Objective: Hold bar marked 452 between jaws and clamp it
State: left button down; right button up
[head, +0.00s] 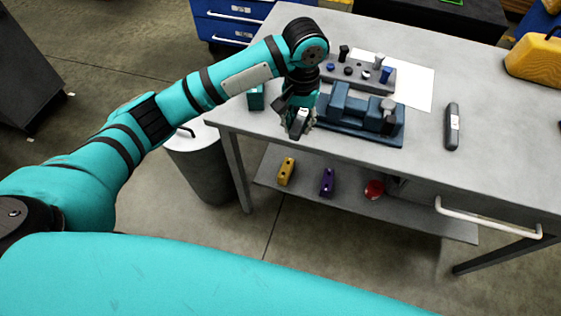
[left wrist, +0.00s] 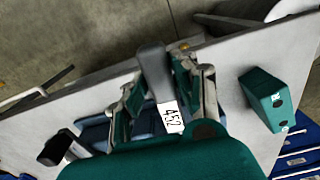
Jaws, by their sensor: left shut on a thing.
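My left gripper (head: 299,122) is shut on a grey bar, held at the left end of the blue clamp fixture (head: 338,101), near the table's front edge. In the left wrist view the bar (left wrist: 153,68) lies between the two fingers of my left gripper (left wrist: 163,92), and its white label reads 452. In the head view the gripper hides most of the bar. My right gripper is not in view.
A second dark grey bar (head: 452,128) with a white label lies right of the fixture. A grey rack (head: 375,79) with several pegs stands behind it, and a teal block (left wrist: 272,100) lies to its left. A bin (head: 200,165) stands beside the table (head: 500,150).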

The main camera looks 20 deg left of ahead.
pick_arm(q)
jog(key=w+r, duration=0.6)
jog(key=shift+w+d+r, duration=0.2)
jog(key=shift+w+r, duration=0.1)
jog(key=shift+r, duration=0.05)
jog(key=shift+w+a+r+n, duration=0.1)
jog(key=shift+w+n, duration=0.05)
jog(key=shift+n, duration=0.15)
jog(key=shift+w+f, duration=0.1)
jog(key=shift+f, duration=4.45)
jog(key=shift+r, duration=0.1)
